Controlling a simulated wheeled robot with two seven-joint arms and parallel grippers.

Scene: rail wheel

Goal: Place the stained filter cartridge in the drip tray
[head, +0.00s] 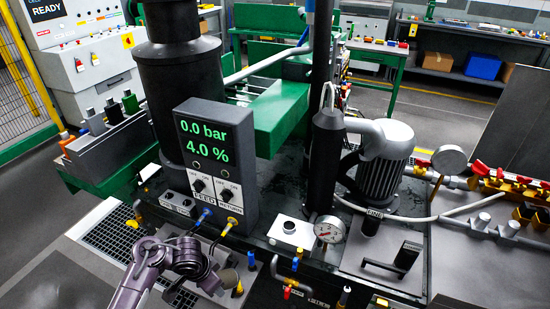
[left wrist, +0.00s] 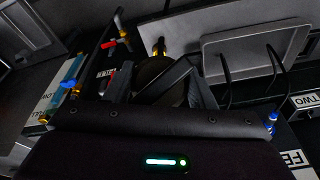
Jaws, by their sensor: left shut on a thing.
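My left gripper (head: 218,277) is low at the front of the machine, below the grey display box. It is shut on a brownish, rounded thing, seen in the left wrist view (left wrist: 152,73) between the dark fingers; this looks like the stained filter cartridge (head: 229,279). Most of the cartridge is hidden by the fingers. A light grey, shallow tray-like panel with a raised rim (left wrist: 222,62) lies beyond the fingers in the left wrist view; I cannot tell for sure that it is the drip tray. My right gripper is not in view.
The display box (head: 216,160) reads 0.0 bar and 4.0 %. Blue and yellow hose fittings (head: 232,222) and small valves (head: 288,284) stand close to my left gripper. A pressure gauge (head: 329,229) and motor (head: 386,165) are to the right.

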